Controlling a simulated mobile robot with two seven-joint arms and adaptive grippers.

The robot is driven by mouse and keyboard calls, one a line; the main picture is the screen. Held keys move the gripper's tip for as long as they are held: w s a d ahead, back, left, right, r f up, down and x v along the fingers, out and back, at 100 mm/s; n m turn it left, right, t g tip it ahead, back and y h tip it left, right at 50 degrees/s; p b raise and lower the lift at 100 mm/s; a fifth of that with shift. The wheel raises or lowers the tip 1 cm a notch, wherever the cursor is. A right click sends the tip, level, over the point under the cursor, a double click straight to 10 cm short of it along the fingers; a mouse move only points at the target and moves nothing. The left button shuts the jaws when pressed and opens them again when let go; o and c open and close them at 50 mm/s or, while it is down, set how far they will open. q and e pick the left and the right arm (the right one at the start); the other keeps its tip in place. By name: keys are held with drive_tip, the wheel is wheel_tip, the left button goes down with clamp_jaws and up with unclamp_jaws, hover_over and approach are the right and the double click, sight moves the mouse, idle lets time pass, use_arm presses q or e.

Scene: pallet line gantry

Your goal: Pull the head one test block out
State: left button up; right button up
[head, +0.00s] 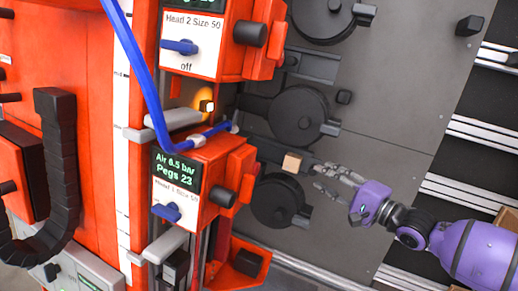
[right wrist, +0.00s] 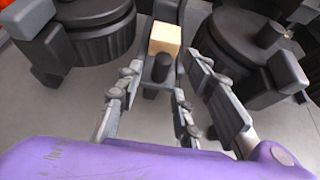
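The test block (head: 292,163) is a small pale wooden block in a dark holder between two black round drums, beside the lower orange unit labelled Head 1 Size 50 (head: 178,198). In the right wrist view the block (right wrist: 165,38) sits beyond a short dark cylinder (right wrist: 161,67). My right gripper (head: 325,180) is open, just right of the block and apart from it. In the wrist view its grey fingers (right wrist: 165,75) are spread, with the block past their tips and nothing held between them. My left gripper is not in view.
Black drums (head: 278,201) (head: 298,115) flank the block closely, one on each side. The Head 2 unit (head: 202,40) is above. A blue hose (head: 137,70) runs down to the lower unit. The grey plate (head: 400,110) right of the drums is mostly clear.

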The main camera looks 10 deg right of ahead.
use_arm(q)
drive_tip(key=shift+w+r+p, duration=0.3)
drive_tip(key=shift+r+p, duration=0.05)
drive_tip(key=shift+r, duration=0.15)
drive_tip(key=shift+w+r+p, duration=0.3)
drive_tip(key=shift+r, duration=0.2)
use_arm(e)
drive_tip(key=shift+v, duration=2.25)
drive_tip(key=shift+r, duration=0.15)
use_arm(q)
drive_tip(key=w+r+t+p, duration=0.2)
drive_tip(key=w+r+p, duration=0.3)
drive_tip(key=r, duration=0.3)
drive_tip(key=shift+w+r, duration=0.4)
use_arm(e)
drive_tip(key=s+d+r, duration=0.1)
drive_tip(key=s+r, duration=0.2)
drive_tip(key=s, duration=0.6)
drive_tip(key=shift+r, duration=0.4)
